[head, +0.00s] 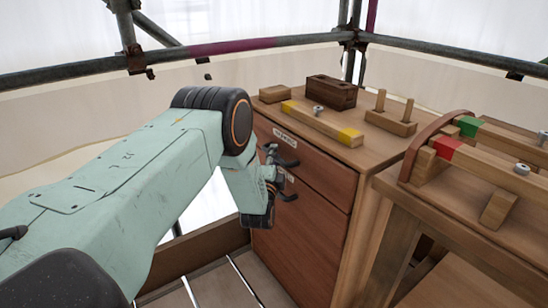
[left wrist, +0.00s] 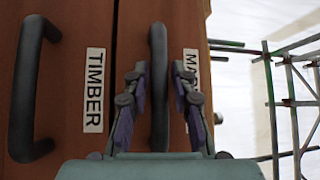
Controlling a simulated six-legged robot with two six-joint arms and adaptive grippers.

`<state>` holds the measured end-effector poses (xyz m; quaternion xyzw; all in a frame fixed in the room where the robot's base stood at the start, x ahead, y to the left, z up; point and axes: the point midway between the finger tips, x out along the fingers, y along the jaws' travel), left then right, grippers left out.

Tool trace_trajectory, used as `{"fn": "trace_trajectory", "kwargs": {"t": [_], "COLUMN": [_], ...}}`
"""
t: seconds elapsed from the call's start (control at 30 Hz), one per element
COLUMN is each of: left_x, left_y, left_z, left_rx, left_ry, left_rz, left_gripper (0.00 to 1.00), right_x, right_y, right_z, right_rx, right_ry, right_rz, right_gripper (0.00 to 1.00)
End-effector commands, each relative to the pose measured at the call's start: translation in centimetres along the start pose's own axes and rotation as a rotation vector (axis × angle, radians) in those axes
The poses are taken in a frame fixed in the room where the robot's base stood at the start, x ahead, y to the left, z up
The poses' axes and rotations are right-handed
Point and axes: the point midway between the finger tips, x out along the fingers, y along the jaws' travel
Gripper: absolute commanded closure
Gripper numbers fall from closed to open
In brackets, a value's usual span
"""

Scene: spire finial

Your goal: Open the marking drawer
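The marking drawer (head: 325,172) is the top drawer of a brown wooden cabinet and looks shut. In the left wrist view its label (left wrist: 190,62) is partly hidden and reads "MA". Its dark bar handle (left wrist: 158,60) stands between the two fingers of my left gripper (left wrist: 160,85), which is open around it with a gap on each side. The timber drawer's handle (left wrist: 22,85) and "TIMBER" label (left wrist: 95,90) lie to the left. In the head view my left gripper (head: 285,178) is at the cabinet front. My right gripper is not in view.
On the cabinet top lie a dark brown block (head: 331,92), a yellow-ended wooden bar (head: 322,124) and a block with two pegs (head: 391,121). A wooden bench (head: 470,225) with red- and green-marked bars stands at right. Scaffold rails (head: 280,42) run behind.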

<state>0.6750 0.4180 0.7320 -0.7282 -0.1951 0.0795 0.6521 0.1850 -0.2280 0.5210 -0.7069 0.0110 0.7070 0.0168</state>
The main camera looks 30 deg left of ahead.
Motion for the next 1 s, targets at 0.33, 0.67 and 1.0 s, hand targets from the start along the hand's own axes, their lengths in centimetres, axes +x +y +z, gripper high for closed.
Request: {"fn": "trace_trajectory", "kwargs": {"t": [0.33, 0.67, 1.0], "left_x": [-0.03, -0.03, -0.17], "left_y": [0.02, 0.01, -0.06], "left_z": [0.03, 0.03, 0.2], "left_rx": [0.0, 0.0, 0.0], "left_ry": [-0.001, -0.001, -0.002], "left_rz": [0.0, 0.0, 0.001], "left_gripper": [1.0, 1.0, 1.0], "right_x": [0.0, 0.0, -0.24], "right_y": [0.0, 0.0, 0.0], "right_z": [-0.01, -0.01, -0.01], "right_rx": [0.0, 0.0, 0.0], "right_ry": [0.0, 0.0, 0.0], "right_rz": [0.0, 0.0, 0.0], "right_gripper": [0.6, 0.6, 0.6]}}
